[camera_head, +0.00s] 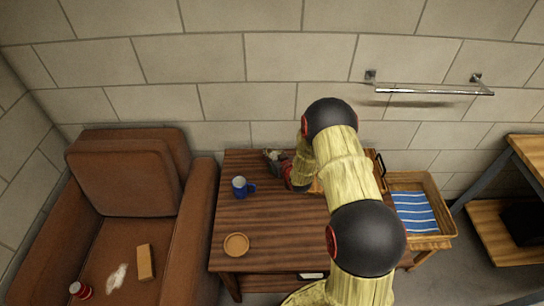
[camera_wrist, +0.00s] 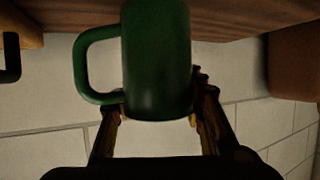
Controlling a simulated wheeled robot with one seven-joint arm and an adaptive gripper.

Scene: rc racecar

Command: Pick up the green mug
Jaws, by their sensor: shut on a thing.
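The green mug (camera_wrist: 156,62) fills the upper middle of the wrist view, with its handle to the left. My gripper (camera_wrist: 158,108) is shut on it, one finger at each side of its body. In the head view my gripper (camera_head: 276,160) is over the back of the wooden table (camera_head: 260,218), close to the wall. I cannot make out the green mug in that view. Whether the mug touches the tabletop is not clear.
A blue mug (camera_head: 239,187) and a round tan coaster (camera_head: 236,244) are on the table's left side. A brown armchair (camera_head: 122,180) stands left. A wicker basket (camera_head: 430,241) with a striped blue cloth (camera_head: 413,212) is right. A metal towel bar (camera_head: 435,91) is on the wall.

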